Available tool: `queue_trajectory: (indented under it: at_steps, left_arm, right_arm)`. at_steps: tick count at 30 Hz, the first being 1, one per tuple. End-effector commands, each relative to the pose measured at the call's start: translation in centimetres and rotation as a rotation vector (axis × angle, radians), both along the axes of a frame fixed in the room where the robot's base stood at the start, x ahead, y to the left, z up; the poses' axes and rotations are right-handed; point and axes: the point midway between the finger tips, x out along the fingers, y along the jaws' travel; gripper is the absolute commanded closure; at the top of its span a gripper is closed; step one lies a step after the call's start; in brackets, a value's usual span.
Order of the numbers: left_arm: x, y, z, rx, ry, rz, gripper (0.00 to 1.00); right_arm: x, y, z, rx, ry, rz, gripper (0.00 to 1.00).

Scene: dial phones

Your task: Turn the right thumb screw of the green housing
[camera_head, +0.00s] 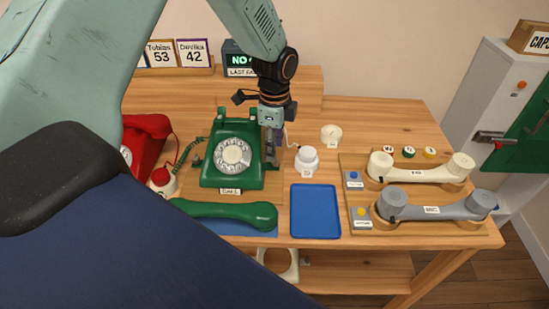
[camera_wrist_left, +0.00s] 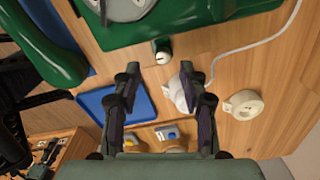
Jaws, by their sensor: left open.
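The green housing (camera_head: 222,165) is a dial phone body with a white dial, standing on a wooden board on the table. Its green side fills the top of the left wrist view (camera_wrist_left: 200,12). A small dark thumb screw with a pale end (camera_wrist_left: 162,51) sticks out from that side; the head view does not show it clearly. My left gripper (camera_head: 271,156) points down beside the housing's right side. In the wrist view its two fingers (camera_wrist_left: 159,72) are apart and empty, with the screw just beyond and between the tips. My right gripper is not in view.
A green handset (camera_head: 225,213) lies in front of the housing. A blue tray (camera_head: 315,211) and a white round piece (camera_head: 307,160) stand to the right. A white cord (camera_wrist_left: 255,42) passes nearby. Cream (camera_head: 420,172) and grey (camera_head: 435,209) handsets lie further right; a red phone (camera_head: 146,130) is left.

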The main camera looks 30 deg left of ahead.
Motion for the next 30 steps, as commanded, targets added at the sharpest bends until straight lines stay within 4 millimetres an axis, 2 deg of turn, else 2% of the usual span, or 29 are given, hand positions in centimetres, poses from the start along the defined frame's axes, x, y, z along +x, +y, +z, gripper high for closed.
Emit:
queue_trajectory:
  at_steps: [1,7,12,19,30]
  left_arm:
    - [0.0,0.0,-1.1,0.001,0.002,0.000,0.57]
    - [0.0,0.0,-3.5,0.000,0.002,0.000,0.57]
    - [0.1,0.0,-4.2,0.000,-0.001,0.000,0.57]
    - [0.1,0.0,-4.3,0.000,-0.001,0.000,0.57]
    - [0.0,0.0,-4.2,0.000,0.000,0.000,0.88]
  right_arm:
    - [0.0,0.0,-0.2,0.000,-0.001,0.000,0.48]
    - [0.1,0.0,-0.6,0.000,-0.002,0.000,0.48]
    - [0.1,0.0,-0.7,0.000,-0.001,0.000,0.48]
    - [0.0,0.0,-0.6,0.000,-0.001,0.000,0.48]
    - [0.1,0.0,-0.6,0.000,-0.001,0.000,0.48]
